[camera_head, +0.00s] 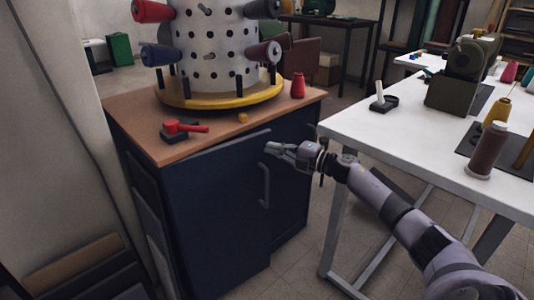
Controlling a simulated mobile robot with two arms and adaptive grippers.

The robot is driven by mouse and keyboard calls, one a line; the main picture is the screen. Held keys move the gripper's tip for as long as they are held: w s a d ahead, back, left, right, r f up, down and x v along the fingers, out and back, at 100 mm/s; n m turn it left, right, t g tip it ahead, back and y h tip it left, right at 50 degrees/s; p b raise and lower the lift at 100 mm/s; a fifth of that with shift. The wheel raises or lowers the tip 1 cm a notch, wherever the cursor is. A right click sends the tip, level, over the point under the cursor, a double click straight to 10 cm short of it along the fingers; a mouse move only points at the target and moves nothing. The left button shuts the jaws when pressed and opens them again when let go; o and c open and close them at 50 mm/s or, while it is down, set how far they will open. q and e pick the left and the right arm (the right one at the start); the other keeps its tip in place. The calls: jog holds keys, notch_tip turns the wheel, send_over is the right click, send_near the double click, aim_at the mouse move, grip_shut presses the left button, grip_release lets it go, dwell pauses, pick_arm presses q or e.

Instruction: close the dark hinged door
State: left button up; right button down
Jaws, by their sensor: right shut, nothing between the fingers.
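The dark hinged door (215,215) is a navy panel on the front of a low cabinet with a wooden top. It stands slightly ajar, with its upper edge out in front of the cabinet top. Its vertical handle (264,186) is near its right edge. My right gripper (271,148) is shut and empty at the door's upper right corner, just above the handle. I cannot tell whether its fingertips touch the door. My left gripper is not in view.
A white perforated drum on a yellow base (220,96) stands on the cabinet top (135,112), with a red-handled tool (184,128) and a red spool (298,86). A white table (375,128) stands close on the right, beside my right arm. Boards lean at lower left.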

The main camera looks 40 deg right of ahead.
jog(key=shift+w, duration=0.4)
jog(key=shift+r, duration=0.15)
notch_tip(320, 180, up, 10)
dwell(0.5)
